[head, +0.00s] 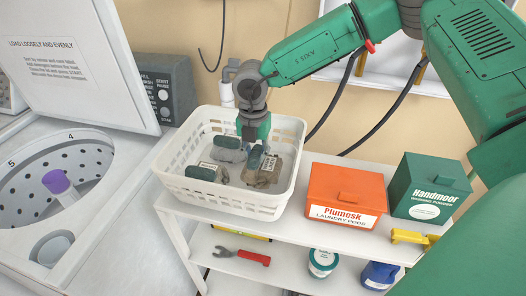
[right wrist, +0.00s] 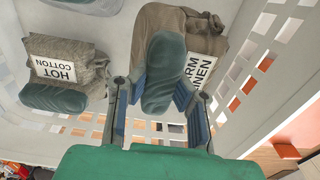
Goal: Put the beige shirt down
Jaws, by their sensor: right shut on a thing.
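The beige shirt (head: 265,179) is a folded brownish bundle with a dark green rolled part and a white label. It is inside the white basket (head: 222,199), towards its right side. In the right wrist view the shirt (right wrist: 205,42) shows a partly hidden label that seems to read "WARM LINEN". My right gripper (head: 256,152) reaches down into the basket. In the right wrist view its fingers (right wrist: 158,102) are on either side of the shirt's green roll, shut on it. I cannot tell whether the shirt touches the basket floor. My left gripper is out of view.
A "HOT COTTON" bundle (right wrist: 68,69) and a grey bundle (head: 228,148) share the basket. An orange box (head: 343,187) and a green box (head: 428,184) stand right of it on the white shelf. The open washer (head: 60,180) is at left.

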